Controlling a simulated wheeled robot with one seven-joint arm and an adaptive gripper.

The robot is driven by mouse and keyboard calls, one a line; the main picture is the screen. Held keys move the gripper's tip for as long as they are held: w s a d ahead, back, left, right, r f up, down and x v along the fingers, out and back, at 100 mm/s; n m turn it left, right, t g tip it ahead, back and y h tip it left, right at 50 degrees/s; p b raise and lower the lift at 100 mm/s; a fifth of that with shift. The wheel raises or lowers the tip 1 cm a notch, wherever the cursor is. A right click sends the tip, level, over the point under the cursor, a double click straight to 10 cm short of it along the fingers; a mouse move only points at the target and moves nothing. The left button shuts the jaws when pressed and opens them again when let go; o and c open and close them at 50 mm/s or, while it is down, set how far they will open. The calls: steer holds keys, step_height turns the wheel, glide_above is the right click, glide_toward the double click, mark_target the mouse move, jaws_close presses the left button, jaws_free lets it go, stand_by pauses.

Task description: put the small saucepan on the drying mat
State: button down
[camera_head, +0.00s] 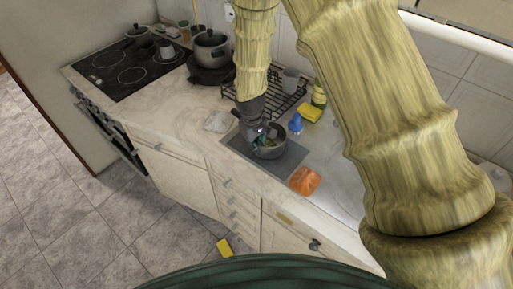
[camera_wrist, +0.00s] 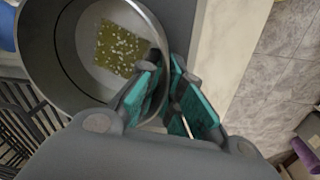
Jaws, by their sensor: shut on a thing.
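The small saucepan (camera_head: 271,151) is a grey metal pot. In the head view it is over the dark grey drying mat (camera_head: 278,169), apparently on it or just above; I cannot tell whether its base touches. My gripper (camera_head: 262,133) is shut on the pan's rim and wall. In the wrist view the teal-padded fingers of my gripper (camera_wrist: 170,82) straddle the wall of the saucepan (camera_wrist: 68,88). A flat yellow-green patch with white specks (camera_wrist: 120,48) shows inside the pan. The pan's underside is hidden.
A black dish rack (camera_head: 287,98), a blue-topped item (camera_head: 296,123), a yellow sponge (camera_head: 310,113) and an orange object (camera_head: 304,180) surround the mat. A pot (camera_head: 211,48) and black hob (camera_head: 125,72) are further left. Bare counter (camera_head: 190,115) lies left of the mat.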

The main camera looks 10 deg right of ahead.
steer(key=shift+f, duration=0.1)
steer(key=c, duration=1.6)
jaws_free()
step_height(320, 180, up, 12)
steer(key=a+b, duration=0.1)
steer(key=b, duration=0.2)
steer(key=shift+s, duration=0.35)
